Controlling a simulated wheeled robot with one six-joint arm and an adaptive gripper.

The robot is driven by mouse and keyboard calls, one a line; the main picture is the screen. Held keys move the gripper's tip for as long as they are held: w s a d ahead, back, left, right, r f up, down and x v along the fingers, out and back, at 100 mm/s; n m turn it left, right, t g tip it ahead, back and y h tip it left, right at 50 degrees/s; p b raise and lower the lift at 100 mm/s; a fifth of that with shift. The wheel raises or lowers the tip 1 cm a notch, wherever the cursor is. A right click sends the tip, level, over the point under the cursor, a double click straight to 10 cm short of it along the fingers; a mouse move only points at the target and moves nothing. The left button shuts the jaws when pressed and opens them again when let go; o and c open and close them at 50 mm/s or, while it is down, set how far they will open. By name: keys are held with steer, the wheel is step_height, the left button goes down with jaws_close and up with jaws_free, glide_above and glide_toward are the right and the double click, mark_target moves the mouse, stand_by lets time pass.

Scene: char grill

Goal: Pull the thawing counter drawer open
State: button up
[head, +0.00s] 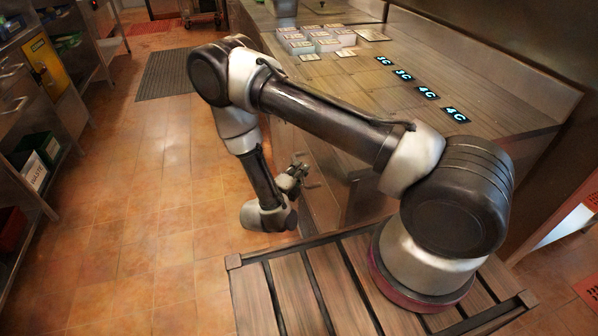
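The steel counter (455,85) on the right carries small blue temperature displays along its top, and I take it as the thawing counter. Its drawer front (331,190) faces the aisle and is partly hidden behind my arm. A small handle (313,185) shows beside my gripper. The drawer looks shut, though little of its front shows. My gripper (297,172) is low at the counter's front, close to the handle. I cannot tell whether it touches the handle or whether its fingers are open or shut.
White boxes (322,42) and flat packs stand on the counter's far end. Steel cabinets (15,90) and shelves with a green bin (37,150) line the left side. The tiled floor (140,210) between is clear, with a dark mat (165,74) farther back.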

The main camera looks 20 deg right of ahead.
jaws_close()
steer(key=shift+a, duration=0.1)
